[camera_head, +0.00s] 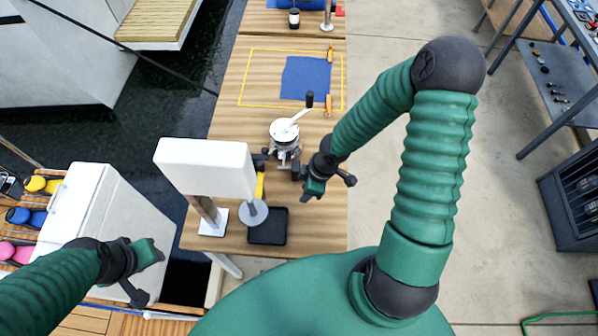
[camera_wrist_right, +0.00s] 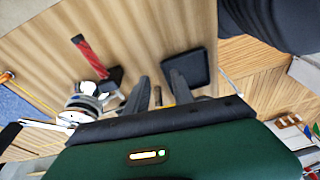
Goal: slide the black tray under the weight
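The black tray (camera_head: 267,239) lies flat on the wooden table near its front edge. A grey round piece with a short stem (camera_head: 253,212), probably the weight, shows just left of and behind the tray, below a white box (camera_head: 207,167). Its height above the table is unclear. In the right wrist view the tray (camera_wrist_right: 198,68) is beyond the fingers. My right gripper (camera_head: 322,190) is behind and right of the tray, not touching it; its fingers (camera_wrist_right: 160,88) are apart and empty. My left gripper (camera_head: 147,272) is left of the table, apparently open and empty.
A silver winch (camera_head: 285,138) with a handle stands behind the tray. A wooden post on a white plate (camera_head: 213,222) stands left, beneath the white box. A blue cloth (camera_head: 306,78) lies farther back inside a yellow outline. The table right of the tray is clear.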

